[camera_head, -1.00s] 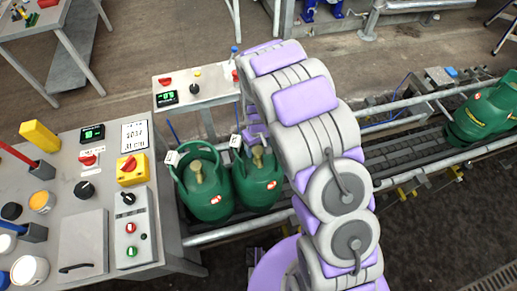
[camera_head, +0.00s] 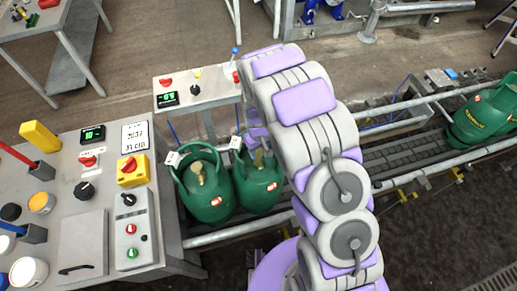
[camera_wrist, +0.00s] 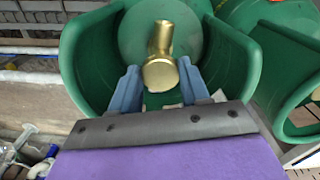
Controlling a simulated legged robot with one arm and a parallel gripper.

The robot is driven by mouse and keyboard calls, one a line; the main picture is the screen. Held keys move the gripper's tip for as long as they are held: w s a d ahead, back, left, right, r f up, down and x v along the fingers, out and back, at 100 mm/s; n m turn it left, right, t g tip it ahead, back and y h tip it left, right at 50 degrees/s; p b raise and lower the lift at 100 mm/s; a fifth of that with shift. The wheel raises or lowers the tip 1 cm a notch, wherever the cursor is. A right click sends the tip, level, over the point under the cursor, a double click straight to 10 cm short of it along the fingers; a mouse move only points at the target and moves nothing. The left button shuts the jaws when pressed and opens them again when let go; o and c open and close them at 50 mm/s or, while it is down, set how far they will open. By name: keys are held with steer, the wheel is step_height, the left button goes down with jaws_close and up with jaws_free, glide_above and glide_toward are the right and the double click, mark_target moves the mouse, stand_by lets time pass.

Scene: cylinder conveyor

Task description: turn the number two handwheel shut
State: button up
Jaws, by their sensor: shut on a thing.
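Two green gas cylinders stand side by side at the left end of the conveyor in the head view, the left one (camera_head: 208,190) and the right one (camera_head: 258,190). Each has a brass valve and a small white tag at its collar. My gripper (camera_wrist: 160,76) is at the right cylinder's valve, partly hidden behind my arm in the head view. In the wrist view its two blue fingers are shut on either side of the round brass handwheel (camera_wrist: 160,74), inside the green collar (camera_wrist: 86,60). I cannot read a number on the handwheel.
A grey control panel (camera_head: 80,230) with knobs and buttons stands at the left. A small white stand (camera_head: 205,93) with a lit display is behind the two cylinders. Metal rails (camera_head: 430,163) border the conveyor.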

steer(key=shift+d, duration=0.15)
steer(key=shift+c, duration=0.4)
steer(key=shift+m+p, duration=0.4)
steer(key=m+p, duration=0.2)
steer(key=shift+s+r+m, duration=0.1)
steer(key=shift+r+m, duration=0.05)
steer(key=shift+m, duration=0.25)
steer(key=m+p, duration=0.4)
steer(key=m, duration=0.3)
steer(key=m+p, duration=0.1)
steer(key=m, duration=0.1)
steer(key=shift+a+m, duration=0.2)
steer(key=shift+m, duration=0.2)
steer(key=m, duration=0.4)
steer(key=shift+a+m+p, duration=0.1)
steer(key=shift+m+p, duration=0.3)
steer(key=shift+w, duration=0.2)
steer(key=o, duration=1.1)
steer(key=shift+a, duration=0.1)
steer(key=shift+c, duration=0.2)
